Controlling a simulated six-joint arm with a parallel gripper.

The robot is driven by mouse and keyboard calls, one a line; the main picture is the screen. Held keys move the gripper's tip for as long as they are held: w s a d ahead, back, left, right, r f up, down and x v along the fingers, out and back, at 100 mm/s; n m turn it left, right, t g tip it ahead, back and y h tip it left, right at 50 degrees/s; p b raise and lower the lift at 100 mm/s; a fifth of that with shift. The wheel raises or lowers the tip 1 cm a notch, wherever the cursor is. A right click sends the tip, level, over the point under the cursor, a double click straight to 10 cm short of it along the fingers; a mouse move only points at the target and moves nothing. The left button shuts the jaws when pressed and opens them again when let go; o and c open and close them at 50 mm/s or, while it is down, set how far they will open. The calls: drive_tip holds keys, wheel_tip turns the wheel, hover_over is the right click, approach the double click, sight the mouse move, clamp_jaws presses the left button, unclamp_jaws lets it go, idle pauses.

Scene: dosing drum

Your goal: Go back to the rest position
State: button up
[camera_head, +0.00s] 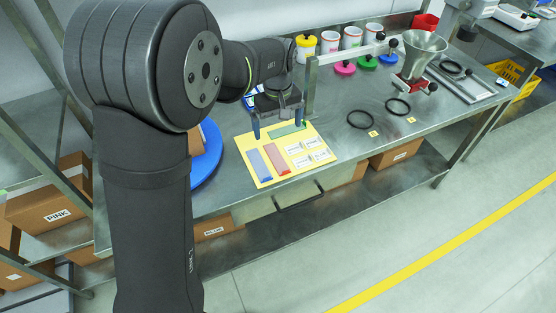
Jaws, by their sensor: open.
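My gripper (278,126) points down over the back part of a yellow board (250,143) on the metal bench. Its two fingers are apart and nothing shows between them. The board carries a blue bar (261,165), a red bar (277,159), a green bar (287,130) and several white labels. The green bar lies close to the fingertips in the picture; I cannot tell whether they touch it. My arm covers the left of the bench.
Behind my gripper stands a metal post (311,88). A metal funnel (419,52) and black rings (360,119) are to the right. A blue round thing (209,153) is partly hidden by my arm.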

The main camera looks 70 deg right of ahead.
drive_tip(key=shift+r, duration=2.2)
